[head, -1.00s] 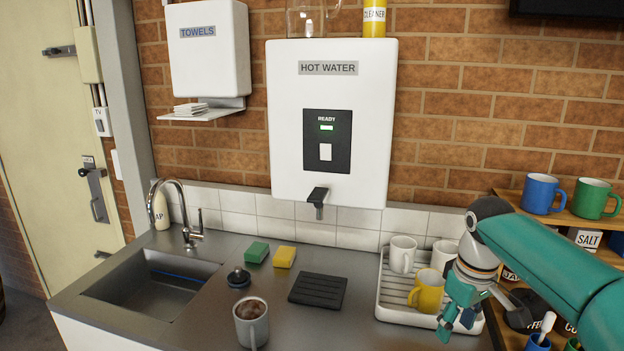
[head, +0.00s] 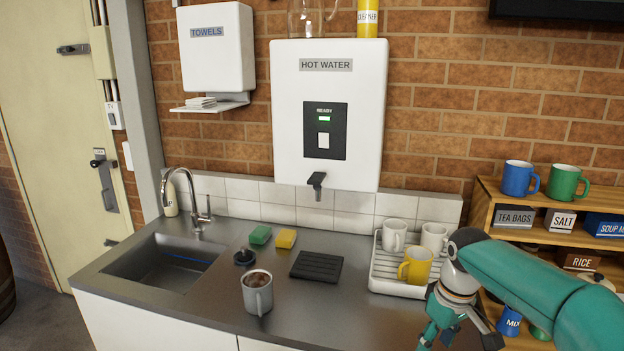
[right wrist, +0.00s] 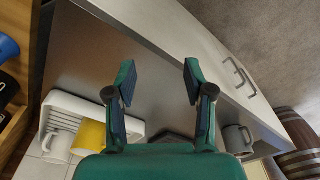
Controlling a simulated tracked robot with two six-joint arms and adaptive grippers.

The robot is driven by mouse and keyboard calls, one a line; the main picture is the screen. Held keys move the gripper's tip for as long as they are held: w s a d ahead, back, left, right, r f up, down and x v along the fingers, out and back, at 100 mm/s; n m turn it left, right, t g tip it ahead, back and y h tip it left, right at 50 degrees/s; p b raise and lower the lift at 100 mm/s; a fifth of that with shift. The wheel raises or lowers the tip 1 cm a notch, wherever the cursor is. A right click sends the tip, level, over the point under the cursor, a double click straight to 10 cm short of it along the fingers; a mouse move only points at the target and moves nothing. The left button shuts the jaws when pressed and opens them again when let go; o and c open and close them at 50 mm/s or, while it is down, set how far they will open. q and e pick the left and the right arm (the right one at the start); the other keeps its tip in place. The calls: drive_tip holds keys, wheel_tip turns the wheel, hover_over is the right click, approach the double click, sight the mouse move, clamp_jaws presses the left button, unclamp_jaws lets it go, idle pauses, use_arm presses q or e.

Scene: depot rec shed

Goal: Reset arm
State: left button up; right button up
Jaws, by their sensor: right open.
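My right gripper (head: 458,335) is in front of the counter's right end, below and to the right of the white drying rack (head: 398,288). In the right wrist view its two fingers (right wrist: 158,75) stand apart with nothing between them. A yellow mug (head: 415,267) and two white mugs (head: 394,236) stand in the rack. A grey mug (head: 257,293) with brown contents stands near the counter's front edge; a grey mug (right wrist: 237,140) also shows in the wrist view. My left gripper is not in view.
A sink (head: 163,264) is on the left. A black drip mat (head: 316,266), sponges (head: 285,239) and a dark stopper (head: 244,257) lie on the counter. The hot water unit (head: 330,115) hangs behind. A wooden shelf (head: 483,200) with mugs and boxes stands close on the right.

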drive_tip(key=s+a+f+m+y, duration=0.1)
drive_tip(key=s+a+f, duration=0.15)
drive_tip(key=f, duration=0.45)
drive_tip(key=s+a+f+y, duration=0.1)
drive_tip(key=s+a+f, duration=0.15)
drive_tip(key=f, duration=0.55)
drive_tip(key=s+a+f+m, duration=0.1)
drive_tip(key=s+a+f, duration=0.15)
drive_tip(key=f, duration=0.45)
drive_tip(key=s+a+f+m, duration=0.2)
drive_tip(key=s+f, duration=0.4)
drive_tip(key=s, duration=0.3)
drive_tip(key=s+a+f+m+y, duration=0.1)
drive_tip(key=s+a+f+m, duration=0.1)
drive_tip(key=s+f, duration=0.3)
drive_tip(key=s+m, duration=0.1)
drive_tip(key=s, duration=0.3)
drive_tip(key=shift+s+f, duration=0.3)
drive_tip(key=shift+f, duration=0.1)
drive_tip(key=shift+a, duration=0.1)
